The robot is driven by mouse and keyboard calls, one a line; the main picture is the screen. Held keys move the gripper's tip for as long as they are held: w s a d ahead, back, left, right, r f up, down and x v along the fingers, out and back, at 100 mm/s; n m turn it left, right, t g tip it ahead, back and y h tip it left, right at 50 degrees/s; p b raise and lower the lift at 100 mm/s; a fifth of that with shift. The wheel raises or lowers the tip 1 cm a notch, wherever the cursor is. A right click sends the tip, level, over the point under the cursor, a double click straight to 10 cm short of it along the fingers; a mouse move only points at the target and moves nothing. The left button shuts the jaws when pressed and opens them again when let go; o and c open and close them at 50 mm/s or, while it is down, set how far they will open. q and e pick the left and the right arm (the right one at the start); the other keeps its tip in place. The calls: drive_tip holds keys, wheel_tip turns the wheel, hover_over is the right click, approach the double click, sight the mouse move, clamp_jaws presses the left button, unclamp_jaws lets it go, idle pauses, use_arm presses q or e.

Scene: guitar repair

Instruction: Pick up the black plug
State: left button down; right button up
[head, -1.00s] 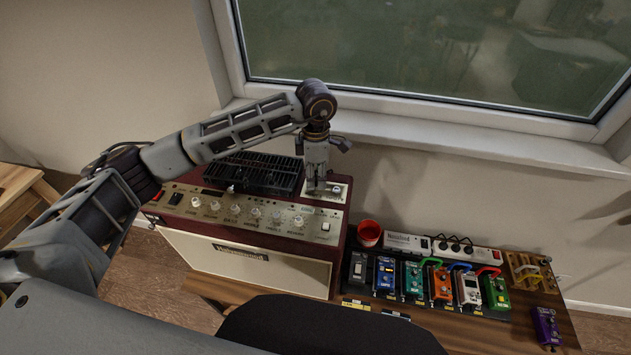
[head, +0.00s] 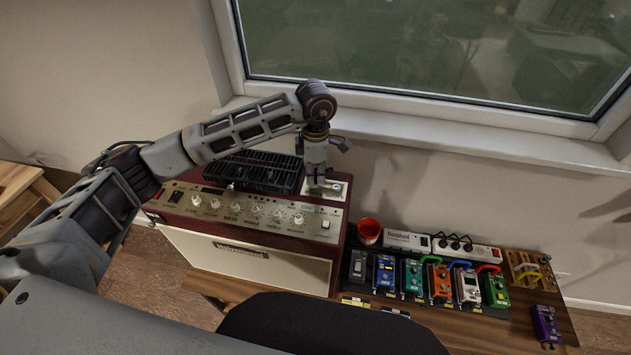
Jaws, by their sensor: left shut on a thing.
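My left gripper (head: 316,183) points down over the back right of the red amplifier's top, at a small light panel (head: 338,190). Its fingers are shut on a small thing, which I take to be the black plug. The fingers hide most of it, and I cannot tell whether it is seated in the panel or clear of it. The amplifier (head: 338,235) has a row of knobs and a black grille (head: 250,172) on top. My right gripper is not in view.
Right of the amplifier, a red cup (head: 369,232), a white power strip (head: 407,241) with several black plugs, and a row of coloured pedals (head: 440,281) crowd the wooden bench. A purple pedal (head: 545,325) stands at the right. The window sill (head: 450,138) is behind.

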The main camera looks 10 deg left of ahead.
sight(316, 176)
use_arm(q)
wheel_tip(316, 176, up, 8)
drive_tip(key=shift+r+b, duration=0.1)
drive_tip(key=shift+b, duration=0.8)
drive_tip(key=shift+r, duration=0.9)
